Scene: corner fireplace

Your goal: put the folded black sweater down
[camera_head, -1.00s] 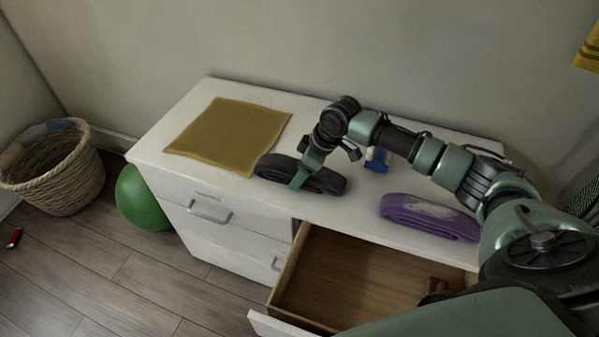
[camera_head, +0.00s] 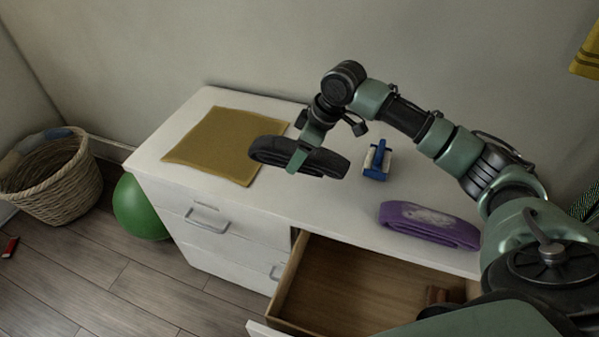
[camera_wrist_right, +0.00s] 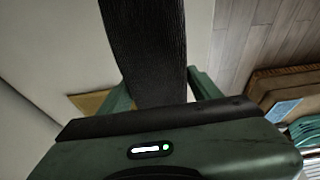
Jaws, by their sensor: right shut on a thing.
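The folded black sweater (camera_head: 326,162) is in my right gripper (camera_head: 298,161), whose fingers are shut around its middle. It hangs roughly level and appears to be held above the white dresser top (camera_head: 345,205). Its left end overlaps the right edge of a mustard cloth in the head view. In the right wrist view the sweater (camera_wrist_right: 145,45) shows as a dark ribbed strip between the green fingers. My left gripper is not in view.
The mustard cloth (camera_head: 215,145) lies flat on the dresser's left. A blue-and-white object (camera_head: 376,165) and a folded purple garment (camera_head: 428,224) occupy the right. An open drawer (camera_head: 350,285) juts out in front. A green ball (camera_head: 138,210) and wicker basket (camera_head: 55,185) stand left.

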